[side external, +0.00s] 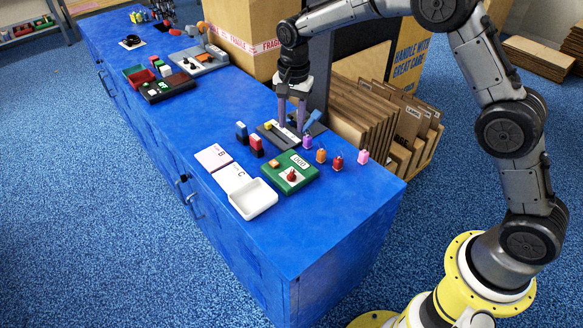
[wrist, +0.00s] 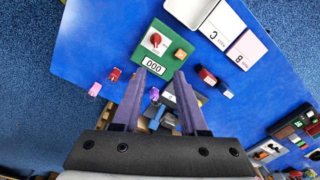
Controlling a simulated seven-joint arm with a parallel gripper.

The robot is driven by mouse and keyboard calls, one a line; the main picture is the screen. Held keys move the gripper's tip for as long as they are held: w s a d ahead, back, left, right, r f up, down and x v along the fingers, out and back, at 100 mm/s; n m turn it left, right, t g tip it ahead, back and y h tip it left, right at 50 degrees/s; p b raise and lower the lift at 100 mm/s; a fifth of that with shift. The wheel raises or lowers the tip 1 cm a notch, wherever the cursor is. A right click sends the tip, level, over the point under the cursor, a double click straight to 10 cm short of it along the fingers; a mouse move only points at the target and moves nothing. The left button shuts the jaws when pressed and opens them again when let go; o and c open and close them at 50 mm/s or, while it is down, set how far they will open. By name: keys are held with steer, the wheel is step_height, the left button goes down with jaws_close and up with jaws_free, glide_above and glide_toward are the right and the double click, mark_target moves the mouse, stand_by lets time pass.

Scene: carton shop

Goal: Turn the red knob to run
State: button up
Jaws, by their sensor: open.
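The red knob (side external: 292,175) sits on a white plate on top of a green box (side external: 304,180). A counter on the box reads 000, and an orange block is at one corner. In the wrist view the red knob (wrist: 155,40) is beyond the fingertips, and the green box (wrist: 172,58) shows its counter facing me. The knob's markings are too small to read. My gripper (side external: 291,128) is open and empty, behind the green box and over a dark grey device (side external: 268,134). In the wrist view my gripper (wrist: 160,72) has its purple fingers apart, touching nothing I can see.
Red and dark blue blocks (side external: 256,145) stand left of my gripper. A white tray (side external: 254,199) and cards B and C lie left of the box. A cardboard rack (side external: 380,118) stands behind.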

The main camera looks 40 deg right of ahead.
mark_target(291, 172)
steer(key=shift+g, duration=0.3)
steer(key=f, duration=1.6)
steer(key=shift+s+a+f, duration=0.15)
steer(key=shift+s+a, duration=0.05)
steer(key=shift+s, duration=0.05)
jaws_close()
